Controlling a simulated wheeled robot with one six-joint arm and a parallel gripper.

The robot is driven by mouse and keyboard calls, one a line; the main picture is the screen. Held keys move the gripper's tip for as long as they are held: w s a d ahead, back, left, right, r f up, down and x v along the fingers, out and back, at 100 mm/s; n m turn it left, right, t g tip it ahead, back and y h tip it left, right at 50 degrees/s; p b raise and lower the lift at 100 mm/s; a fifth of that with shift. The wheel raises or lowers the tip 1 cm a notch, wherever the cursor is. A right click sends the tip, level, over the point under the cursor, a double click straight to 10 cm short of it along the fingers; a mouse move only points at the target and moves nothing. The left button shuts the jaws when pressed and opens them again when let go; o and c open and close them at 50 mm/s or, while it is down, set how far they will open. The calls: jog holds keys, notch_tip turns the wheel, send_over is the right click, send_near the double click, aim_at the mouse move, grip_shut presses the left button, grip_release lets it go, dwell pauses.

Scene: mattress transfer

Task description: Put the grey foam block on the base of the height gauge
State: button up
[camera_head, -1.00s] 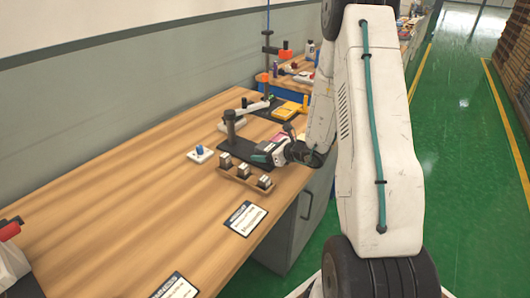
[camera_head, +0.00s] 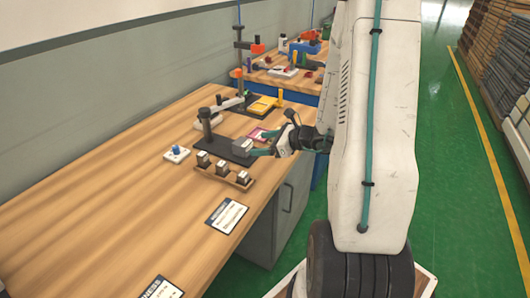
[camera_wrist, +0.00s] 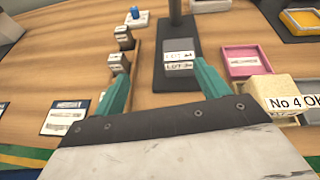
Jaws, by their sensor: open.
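The grey foam block (camera_head: 242,146) sits on the black base (camera_head: 228,152) of the height gauge, near the base's front right end. In the wrist view the labelled block (camera_wrist: 178,58) is on the dark base (camera_wrist: 176,30), beyond my fingertips. The gauge's post (camera_head: 206,124) rises from the far left part of the base. My gripper (camera_head: 262,148) is open, just right of the block. In the wrist view its teal fingers (camera_wrist: 162,78) are spread wide with nothing between the tips. The block's underside is hidden.
A wooden rack (camera_head: 238,181) with three small metal blocks stands in front of the base. A white piece with a blue knob (camera_head: 177,154) is left. A pink tray (camera_wrist: 248,60) and a beige labelled block (camera_wrist: 272,92) are right. The front left tabletop is mostly clear.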

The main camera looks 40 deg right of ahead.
jog(key=s+a+r+n+g+y, duration=0.1)
jog(key=s+a+r+n+g, duration=0.25)
jog(key=a+n, duration=0.3)
jog(key=s+a+r+n+g+y, duration=0.1)
jog(key=s+a+r+n+g, duration=0.15)
jog(key=a+r+n, duration=0.4)
jog(key=s+a+r+n+g+y, duration=0.2)
jog(key=s+a+r+n+g, duration=0.15)
jog(key=a, duration=0.45)
jog(key=s+r+n+h, duration=0.3)
jog(key=s+n+h, duration=0.2)
jog(key=s+n, duration=0.2)
jog(key=s+r+n+g+h, duration=0.1)
jog(key=s+r+n+h, duration=0.1)
jog(key=s+n+h, duration=0.2)
jog(key=s+n, duration=0.2)
jog(key=s, duration=0.2)
jog(key=shift+s+d+r+n+h, duration=0.2)
jog(key=shift+d+r+n+h, duration=0.05)
jog(key=shift+r+n+h, duration=0.15)
